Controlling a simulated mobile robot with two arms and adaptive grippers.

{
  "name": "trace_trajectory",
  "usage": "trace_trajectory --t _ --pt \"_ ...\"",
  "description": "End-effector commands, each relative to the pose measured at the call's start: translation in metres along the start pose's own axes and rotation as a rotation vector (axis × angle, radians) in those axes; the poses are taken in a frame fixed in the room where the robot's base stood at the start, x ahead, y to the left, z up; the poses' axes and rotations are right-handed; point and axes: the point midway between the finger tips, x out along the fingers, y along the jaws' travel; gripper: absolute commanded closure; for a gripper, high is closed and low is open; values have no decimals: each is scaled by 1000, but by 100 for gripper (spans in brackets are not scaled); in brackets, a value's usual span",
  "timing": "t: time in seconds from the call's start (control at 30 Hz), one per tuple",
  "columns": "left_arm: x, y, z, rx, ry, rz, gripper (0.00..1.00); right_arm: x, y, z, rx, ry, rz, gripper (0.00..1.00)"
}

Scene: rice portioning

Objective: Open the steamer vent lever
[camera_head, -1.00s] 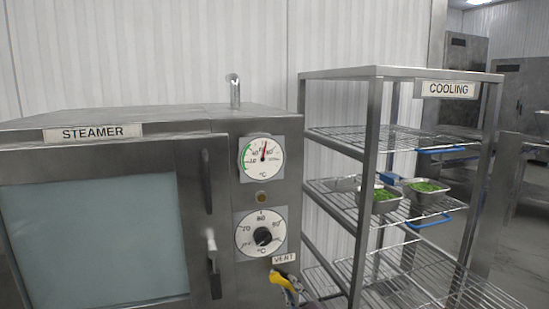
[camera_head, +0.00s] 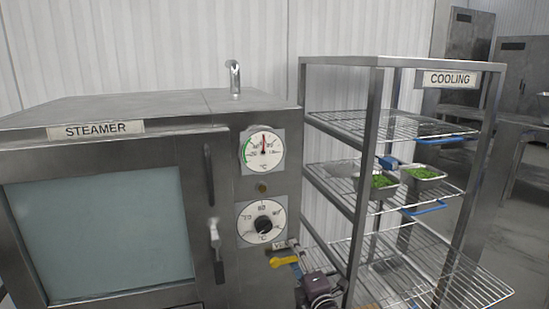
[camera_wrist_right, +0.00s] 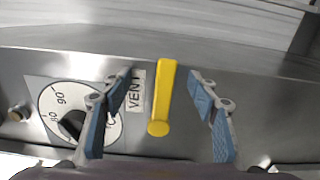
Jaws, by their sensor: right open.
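The yellow vent lever (camera_head: 283,261) is on the steamer's front, below the lower dial and beside the VENT label (camera_head: 279,246). In the right wrist view the lever (camera_wrist_right: 163,98) stands between the two blue-padded fingers of my right gripper (camera_wrist_right: 159,82), with a gap on each side. My right gripper (camera_head: 299,271) is open, close to the lever's right in the head view. The label (camera_wrist_right: 136,91) lies between the left finger and the lever. My left gripper is not in view.
The steamer (camera_head: 215,112) has a glass door, a door handle (camera_head: 216,250), a thermometer gauge (camera_head: 263,149) and a dial (camera_head: 262,222). To the right is the COOLING rack (camera_head: 372,110) with green-filled metal pans (camera_head: 424,174) on a wire shelf.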

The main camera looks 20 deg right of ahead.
Motion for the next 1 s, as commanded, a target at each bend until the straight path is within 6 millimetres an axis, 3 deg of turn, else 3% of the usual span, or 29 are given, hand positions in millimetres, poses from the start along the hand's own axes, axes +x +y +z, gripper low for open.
trace_trajectory --t 0.13,0.47,1.0 --pt "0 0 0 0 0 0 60 0 -1 -1 1 1 -2 28" --pt "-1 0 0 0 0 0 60 -4 -2 -1 2 1 -3 28" --pt "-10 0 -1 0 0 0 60 -57 -2 -1 2 2 -4 28"
